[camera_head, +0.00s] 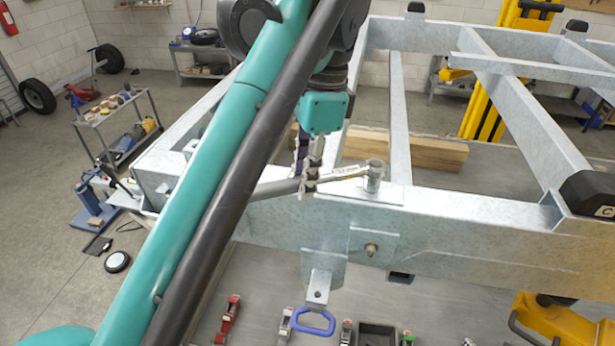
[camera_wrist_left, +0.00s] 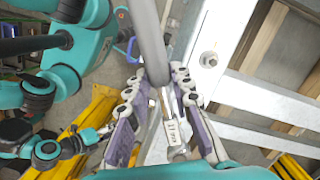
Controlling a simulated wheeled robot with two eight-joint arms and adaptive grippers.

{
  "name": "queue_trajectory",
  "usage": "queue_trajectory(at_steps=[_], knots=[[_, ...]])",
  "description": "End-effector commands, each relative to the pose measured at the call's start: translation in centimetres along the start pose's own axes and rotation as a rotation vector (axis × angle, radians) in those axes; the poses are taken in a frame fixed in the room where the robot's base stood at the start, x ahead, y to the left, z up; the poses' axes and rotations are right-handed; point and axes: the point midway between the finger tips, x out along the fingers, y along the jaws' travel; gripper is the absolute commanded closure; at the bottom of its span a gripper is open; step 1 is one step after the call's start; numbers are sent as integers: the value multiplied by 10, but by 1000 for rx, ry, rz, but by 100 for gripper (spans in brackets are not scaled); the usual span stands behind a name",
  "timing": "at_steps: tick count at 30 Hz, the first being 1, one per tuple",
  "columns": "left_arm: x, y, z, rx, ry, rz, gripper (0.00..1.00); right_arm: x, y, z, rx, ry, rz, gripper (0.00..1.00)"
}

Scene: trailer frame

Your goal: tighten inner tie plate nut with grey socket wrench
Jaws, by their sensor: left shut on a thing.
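The grey socket wrench (camera_head: 273,189) lies nearly level across the near beam of the trailer frame in the head view. My left gripper (camera_head: 310,180) is shut around its middle. The wrench's cylindrical socket head (camera_head: 375,177) points down at the beam's upper face; whether it touches is hard to tell. Any nut beneath the socket is hidden. In the left wrist view, the wrench (camera_wrist_left: 152,45) runs between the purple fingers of my left gripper (camera_wrist_left: 168,90). A bolt with a nut (camera_head: 371,249) shows on a side plate, and a bolt (camera_wrist_left: 208,58) on a pale plate shows in the wrist view.
The galvanized trailer frame (camera_head: 460,225) fills the right side. A wheeled shelf (camera_head: 118,122) stands left.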

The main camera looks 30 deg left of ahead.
Motion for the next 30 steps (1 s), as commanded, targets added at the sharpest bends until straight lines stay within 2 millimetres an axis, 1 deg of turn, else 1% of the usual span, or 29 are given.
queue_trajectory(at_steps=[3,10,18,30], knots=[[0,-2,0,20,0,-4,100,-1,0,0,0,0,0,60],[0,-1,0,13,0,-3,100,-1,0,0,0,0,0,60],[-1,20,-2,-155,0,21,100,-4,0,-3,0,0,0,60],[-2,51,-12,-422,-1,60,100,-10,0,-7,0,0,0,60]])
